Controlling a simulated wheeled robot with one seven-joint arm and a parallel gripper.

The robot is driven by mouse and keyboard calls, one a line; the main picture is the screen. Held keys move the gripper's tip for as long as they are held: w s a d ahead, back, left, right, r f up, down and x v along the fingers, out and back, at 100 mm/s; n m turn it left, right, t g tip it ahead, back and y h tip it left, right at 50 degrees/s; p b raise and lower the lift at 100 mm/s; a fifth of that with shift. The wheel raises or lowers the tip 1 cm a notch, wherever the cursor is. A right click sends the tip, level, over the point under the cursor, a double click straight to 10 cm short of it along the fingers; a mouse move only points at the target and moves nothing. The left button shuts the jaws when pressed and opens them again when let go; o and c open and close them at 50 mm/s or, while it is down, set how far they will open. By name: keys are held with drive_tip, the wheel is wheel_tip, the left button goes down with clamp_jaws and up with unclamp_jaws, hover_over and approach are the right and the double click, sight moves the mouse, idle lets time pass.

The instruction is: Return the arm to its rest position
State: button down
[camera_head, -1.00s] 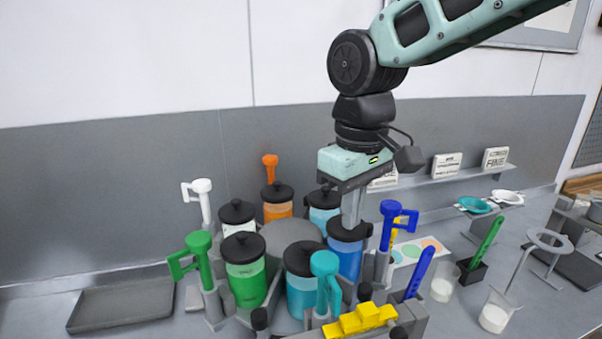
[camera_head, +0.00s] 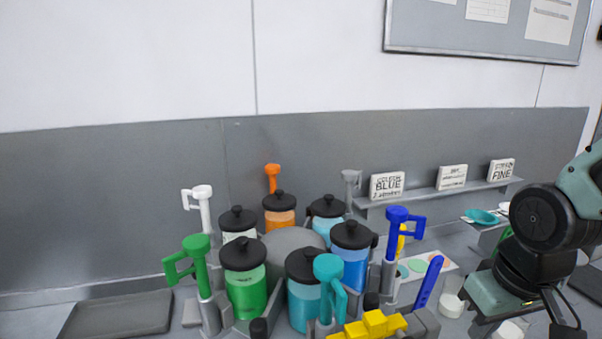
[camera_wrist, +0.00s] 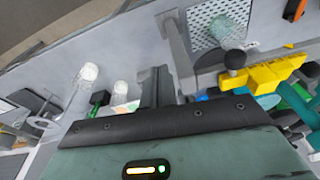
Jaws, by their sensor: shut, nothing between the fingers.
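My arm is at the right edge of the head view, with my gripper's pale green body (camera_head: 490,295) low at the right; its fingertips are not visible there. In the wrist view my gripper (camera_wrist: 156,85) shows grey fingers together beyond the dark edge of its body, with nothing held between them. The drum cluster stands left of my gripper in the head view, clear of it. It includes a green drum (camera_head: 245,287), a blue drum (camera_head: 351,262) and an orange drum (camera_head: 279,213), all with black lids.
Upright coloured handles, such as the blue crank (camera_head: 397,232) and green crank (camera_head: 198,262), ring the drums. A shelf (camera_head: 440,194) with label blocks runs along the back wall. A grey tray (camera_head: 115,313) lies at the left. Beakers (camera_wrist: 88,73) stand near my gripper.

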drive_tip(key=s+a+f+n+g+b, duration=0.2)
drive_tip(key=s+a+f+n+b, duration=0.3)
drive_tip(key=s+a+f+b, duration=0.6)
drive_tip(key=shift+s+a+n, duration=0.15)
drive_tip(key=shift+a+n, duration=0.25)
drive_tip(key=shift+a, duration=0.25)
